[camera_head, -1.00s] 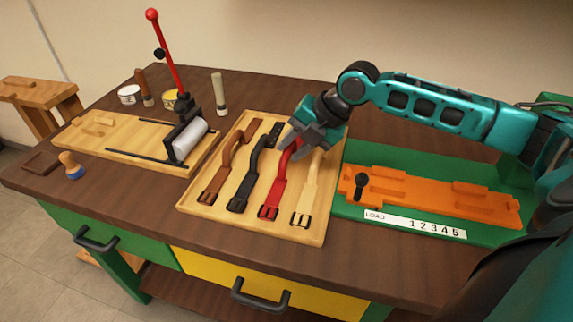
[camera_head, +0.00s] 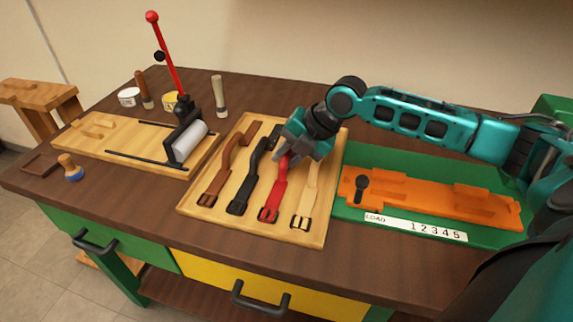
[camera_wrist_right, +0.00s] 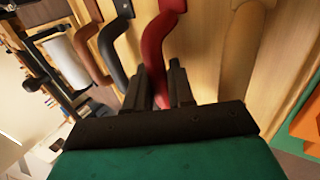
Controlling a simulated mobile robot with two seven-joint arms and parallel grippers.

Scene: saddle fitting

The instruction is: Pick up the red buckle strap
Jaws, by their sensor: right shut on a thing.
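The red buckle strap (camera_head: 275,195) lies on the wooden tray (camera_head: 240,225), between the black strap (camera_head: 247,185) and the cream strap (camera_head: 306,200). My right gripper (camera_head: 282,155) is over its upper part. In the right wrist view, the fingers of the right gripper (camera_wrist_right: 162,88) stand on either side of the red strap (camera_wrist_right: 154,48) and are shut on it. The strap's far end is hidden behind the gripper in the head view. Its buckle still appears to rest on the tray. My left gripper is not in view.
A brown strap (camera_head: 225,170) lies at the tray's left. A roller press with a red-knobbed lever (camera_head: 168,60) stands left of the tray. An orange fixture (camera_head: 430,196) sits on a green base to the right. The table's front edge (camera_head: 150,230) is clear.

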